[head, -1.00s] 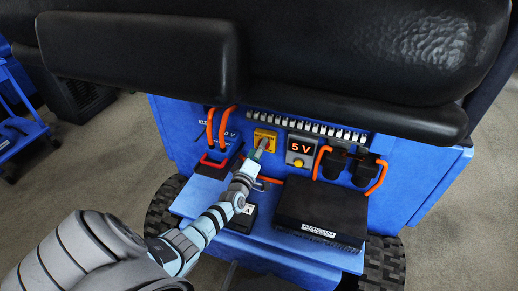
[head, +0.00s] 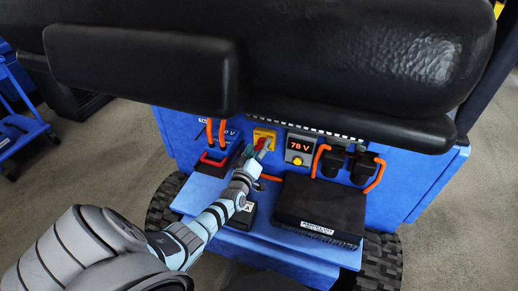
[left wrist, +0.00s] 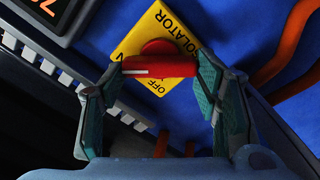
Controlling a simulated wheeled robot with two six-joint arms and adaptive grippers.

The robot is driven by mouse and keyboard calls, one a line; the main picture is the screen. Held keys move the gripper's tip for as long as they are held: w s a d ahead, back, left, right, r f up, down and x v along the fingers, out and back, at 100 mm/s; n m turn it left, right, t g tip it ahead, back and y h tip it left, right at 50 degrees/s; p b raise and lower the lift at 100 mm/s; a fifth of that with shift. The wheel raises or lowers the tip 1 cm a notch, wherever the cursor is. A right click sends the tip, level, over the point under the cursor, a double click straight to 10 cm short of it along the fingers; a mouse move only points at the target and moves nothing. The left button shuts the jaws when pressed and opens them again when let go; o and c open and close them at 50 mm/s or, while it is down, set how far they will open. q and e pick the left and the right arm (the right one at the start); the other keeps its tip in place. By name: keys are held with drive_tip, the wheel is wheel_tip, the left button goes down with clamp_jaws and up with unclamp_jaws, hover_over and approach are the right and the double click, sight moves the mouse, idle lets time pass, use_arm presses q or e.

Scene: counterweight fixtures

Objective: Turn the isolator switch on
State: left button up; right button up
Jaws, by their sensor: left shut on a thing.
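The isolator switch has a yellow plate (head: 262,132) on the blue panel, and the plate also shows in the left wrist view (left wrist: 184,38). It reads "ISOLATOR" and "OFF", and an "N" shows near the left finger. Its red handle (left wrist: 165,68) has a white line at its left end in the wrist view, pointing toward the "N" side, not at "OFF". My left gripper (head: 261,153) is shut on the red handle, with one finger at each end of it. In the head view the gripper partly hides the handle. My right gripper is not in view.
A display (head: 300,147) right of the switch reads "78 V" and has a yellow button. Orange cables with black connectors (head: 347,164) stand further right. A black box (head: 320,205) sits on the blue ledge below. A black padded seat (head: 300,60) overhangs the panel.

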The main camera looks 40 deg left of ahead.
use_arm(q)
drive_tip(key=shift+f, duration=0.1)
drive_tip(key=o, duration=1.1)
drive_tip(key=shift+o, duration=0.2)
drive_tip(key=shift+s, duration=0.1)
drive_tip(key=v, duration=1.2)
